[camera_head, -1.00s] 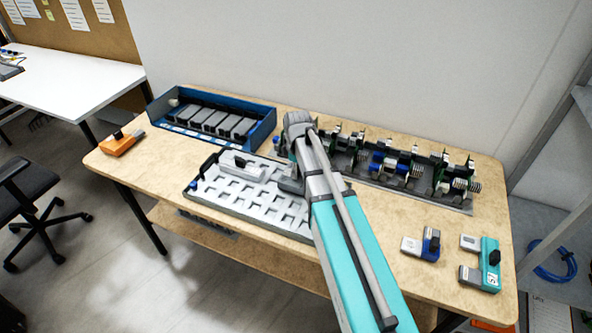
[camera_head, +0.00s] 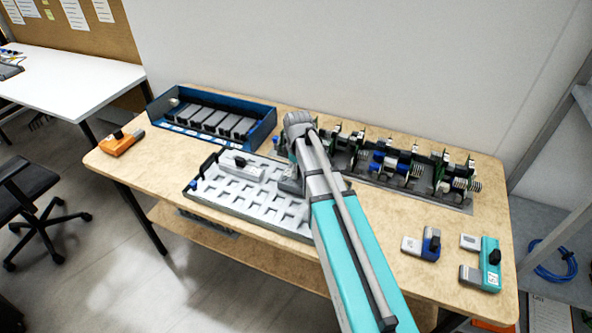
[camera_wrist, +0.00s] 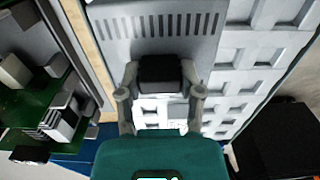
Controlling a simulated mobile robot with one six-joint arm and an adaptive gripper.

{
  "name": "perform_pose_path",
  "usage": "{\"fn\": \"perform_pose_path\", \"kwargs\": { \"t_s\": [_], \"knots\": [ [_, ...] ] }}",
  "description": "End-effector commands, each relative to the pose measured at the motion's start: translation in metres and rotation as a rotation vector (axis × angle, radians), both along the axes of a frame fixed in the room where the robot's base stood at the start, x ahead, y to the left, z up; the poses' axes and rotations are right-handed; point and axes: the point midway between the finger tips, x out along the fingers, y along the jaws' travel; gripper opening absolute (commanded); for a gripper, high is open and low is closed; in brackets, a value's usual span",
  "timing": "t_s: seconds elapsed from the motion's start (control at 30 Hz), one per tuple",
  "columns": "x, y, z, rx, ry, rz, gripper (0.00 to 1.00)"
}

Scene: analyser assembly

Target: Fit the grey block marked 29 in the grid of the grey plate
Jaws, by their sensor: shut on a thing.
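My gripper (camera_wrist: 160,92) is shut on the black knob of a grey block (camera_wrist: 150,22) with a row of slots in its top. The number on the block cannot be read. The grey plate (camera_head: 225,201) with its grid of openings lies on the table; the same plate (camera_wrist: 230,62) shows beside and beyond the block in the wrist view. The block is over or on the plate; whether it touches is not clear.
Another grey block with a black knob (camera_head: 240,164) sits at the plate's back left. A blue tray (camera_head: 268,128) of dark grey blocks stands behind. Circuit-board modules (camera_head: 395,165) stand right. An orange piece (camera_head: 118,146) and a teal piece (camera_head: 490,262) lie near the table ends.

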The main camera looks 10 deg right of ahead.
Motion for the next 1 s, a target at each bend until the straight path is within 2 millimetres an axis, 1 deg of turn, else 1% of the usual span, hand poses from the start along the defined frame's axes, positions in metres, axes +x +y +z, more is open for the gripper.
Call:
{"fn": "perform_pose_path", "kwargs": {
  "t_s": [0.9, 0.93, 1.0],
  "knots": [
    [0.0000, 0.0001, -0.0024, 0.000, 0.000, 0.000, 0.00],
    [0.0000, 0.0002, -0.0024, 0.000, 0.000, 0.000, 0.50],
    [0.0000, 0.0002, -0.0024, 0.000, 0.000, 0.000, 0.63]
  ]
}}
